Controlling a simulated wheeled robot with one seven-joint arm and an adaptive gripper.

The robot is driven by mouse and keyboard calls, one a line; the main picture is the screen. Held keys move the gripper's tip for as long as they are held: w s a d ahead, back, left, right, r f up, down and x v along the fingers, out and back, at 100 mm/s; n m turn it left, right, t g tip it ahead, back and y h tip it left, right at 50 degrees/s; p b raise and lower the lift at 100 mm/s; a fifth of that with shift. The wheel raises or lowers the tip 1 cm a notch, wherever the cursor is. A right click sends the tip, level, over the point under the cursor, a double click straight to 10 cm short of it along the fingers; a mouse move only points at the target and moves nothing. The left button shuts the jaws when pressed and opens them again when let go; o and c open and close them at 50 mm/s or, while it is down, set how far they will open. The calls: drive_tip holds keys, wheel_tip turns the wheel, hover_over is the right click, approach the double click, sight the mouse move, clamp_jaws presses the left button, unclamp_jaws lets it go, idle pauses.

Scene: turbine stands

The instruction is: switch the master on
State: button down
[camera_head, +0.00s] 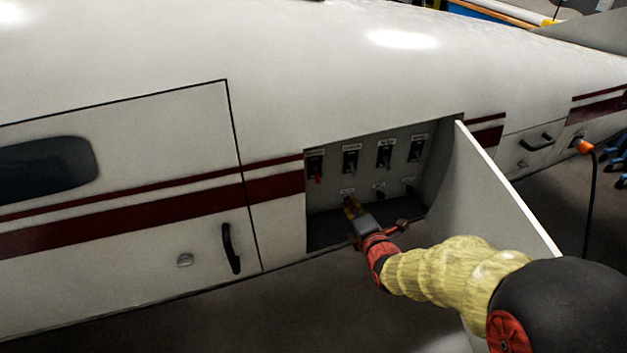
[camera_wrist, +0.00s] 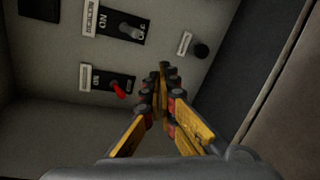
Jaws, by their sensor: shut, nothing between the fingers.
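A row of several toggle switches is set in an open recess in the aircraft's side. The leftmost switch (camera_head: 316,166) has a red lever that hangs down in the head view. Its red lever also shows in the wrist view (camera_wrist: 118,90), left of the fingertips and apart from them. I cannot read which switch is labelled master. My gripper (camera_head: 350,206) reaches into the lower part of the recess, below the switches. In the wrist view my gripper (camera_wrist: 164,78) is shut and empty, its yellow fingers together. A grey-levered switch (camera_wrist: 130,31) lies above the red one there.
An open white door panel (camera_head: 500,190) stands at the recess's right, close to my arm. Small knobs (camera_head: 379,192) sit below the switches, one also near my fingers in the wrist view (camera_wrist: 201,50). A large closed door with a black handle (camera_head: 231,248) is left.

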sight(317, 176)
drive_tip(key=s+a+n+t+y+p, duration=0.2)
drive_tip(key=s+a+n+y+p, duration=0.2)
drive_tip(key=n, duration=0.6)
drive_tip(key=shift+s+a+f+t+y+p, duration=0.35)
drive_tip(key=shift+s+a+p, duration=0.25)
drive_tip(key=shift+a+p, duration=0.4)
drive_tip(key=shift+w, duration=0.1)
drive_tip(key=x, duration=0.9)
drive_tip(key=shift+w, duration=0.4)
drive_tip(key=shift+a+r, duration=0.15)
drive_tip(key=shift+s+r+p, duration=0.15)
drive_tip(key=shift+p, duration=0.35)
